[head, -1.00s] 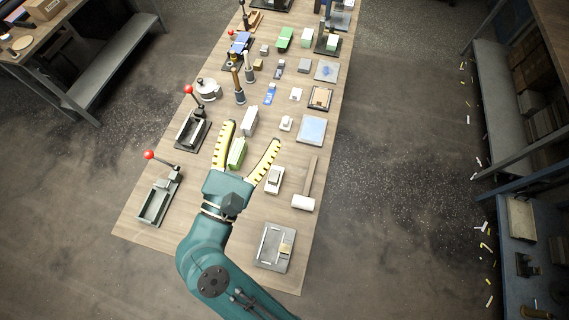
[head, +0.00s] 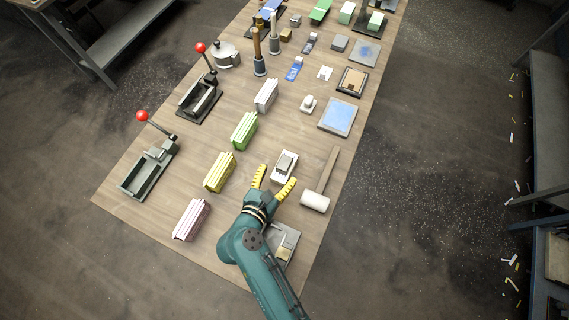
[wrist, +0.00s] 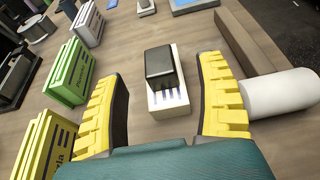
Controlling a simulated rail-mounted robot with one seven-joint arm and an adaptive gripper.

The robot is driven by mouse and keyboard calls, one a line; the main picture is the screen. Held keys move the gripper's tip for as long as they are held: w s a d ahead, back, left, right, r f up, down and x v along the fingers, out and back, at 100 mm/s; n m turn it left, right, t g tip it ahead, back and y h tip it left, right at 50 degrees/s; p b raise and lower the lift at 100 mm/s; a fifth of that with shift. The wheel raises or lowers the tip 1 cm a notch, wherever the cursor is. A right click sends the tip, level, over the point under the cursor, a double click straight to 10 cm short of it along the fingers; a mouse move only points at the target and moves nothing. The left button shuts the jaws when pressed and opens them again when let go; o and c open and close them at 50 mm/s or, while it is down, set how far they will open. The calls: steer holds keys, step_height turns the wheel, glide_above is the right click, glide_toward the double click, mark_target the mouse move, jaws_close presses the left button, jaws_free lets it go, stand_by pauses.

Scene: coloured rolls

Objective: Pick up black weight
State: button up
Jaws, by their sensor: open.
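The black weight (wrist: 163,66) is a dark block with a paler sloped top, lying on a white holder (wrist: 170,101) with dark marks on its near side. In the head view the weight (head: 286,164) looks greyer on its white holder (head: 283,180). My gripper (head: 274,179) is open and empty, its two yellow ribbed fingers pointing at the holder. In the wrist view the weight and holder show between the fingers, ahead of the palm. I see no contact; the height gap is hard to tell.
A mallet with white head (head: 315,201) lies close to the right finger. Yellow (head: 219,172), green (head: 244,131), pink (head: 191,220) and white (head: 266,95) blocks stand to the left. A grey tray (head: 291,238) is partly behind my arm. Bare wood surrounds the holder.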

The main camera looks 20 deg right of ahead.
mark_target(285, 161)
steer(key=x, duration=0.3)
steer(key=b+x, duration=0.1)
steer(key=x, duration=0.2)
steer(key=shift+w+a+f, duration=0.1)
steer(key=shift+f, duration=0.15)
steer(key=shift+a, duration=0.1)
jaws_close()
steer(key=shift+r, duration=0.2)
